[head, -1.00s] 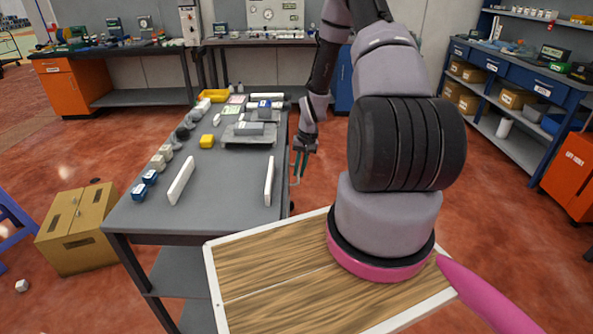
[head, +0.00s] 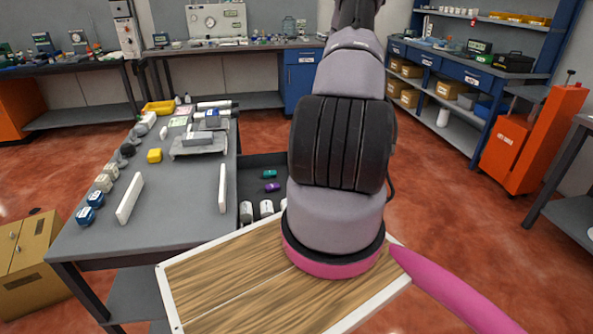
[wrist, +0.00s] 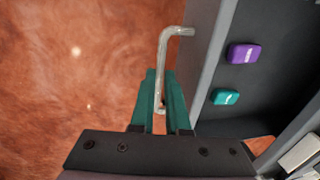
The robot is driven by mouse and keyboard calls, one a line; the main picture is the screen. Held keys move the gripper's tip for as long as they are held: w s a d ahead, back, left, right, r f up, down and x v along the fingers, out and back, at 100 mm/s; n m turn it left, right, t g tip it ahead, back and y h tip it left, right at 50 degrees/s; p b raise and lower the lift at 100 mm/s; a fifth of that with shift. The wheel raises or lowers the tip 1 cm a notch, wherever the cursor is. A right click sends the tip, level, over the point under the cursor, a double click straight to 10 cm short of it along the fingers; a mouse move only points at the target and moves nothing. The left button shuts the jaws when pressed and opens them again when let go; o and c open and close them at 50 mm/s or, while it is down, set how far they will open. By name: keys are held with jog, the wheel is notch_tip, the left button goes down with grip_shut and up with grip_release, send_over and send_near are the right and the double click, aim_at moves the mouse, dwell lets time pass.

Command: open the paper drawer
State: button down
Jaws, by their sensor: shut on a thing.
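A dark drawer (head: 262,162) stands pulled out from the right side of the grey worktable (head: 175,205) in the head view. Its inside shows in the wrist view (wrist: 265,85), with a purple item (wrist: 243,53) and a teal item (wrist: 225,97) lying in it. A bent silver handle (wrist: 163,45) sticks out from the drawer's front. My gripper (wrist: 161,98) is shut on this handle near its lower end. In the head view my arm hides the gripper and part of the drawer. No label on the drawer is visible.
White cylindrical items (head: 266,208) stand at the drawer's near end. A blue cabinet (head: 302,80) stands behind. Red floor lies open beyond the drawer front.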

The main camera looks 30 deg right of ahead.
jog(key=shift+s+d, duration=0.25)
jog(key=shift+d, duration=0.45)
jog(key=c, duration=0.9)
grip_release()
jog(key=shift+r, duration=0.1)
notch_tip(320, 180, up, 10)
jog(key=d, duration=0.1)
jog(key=shift+s+d+r, duration=0.25)
jog(key=shift+s+d, duration=0.15)
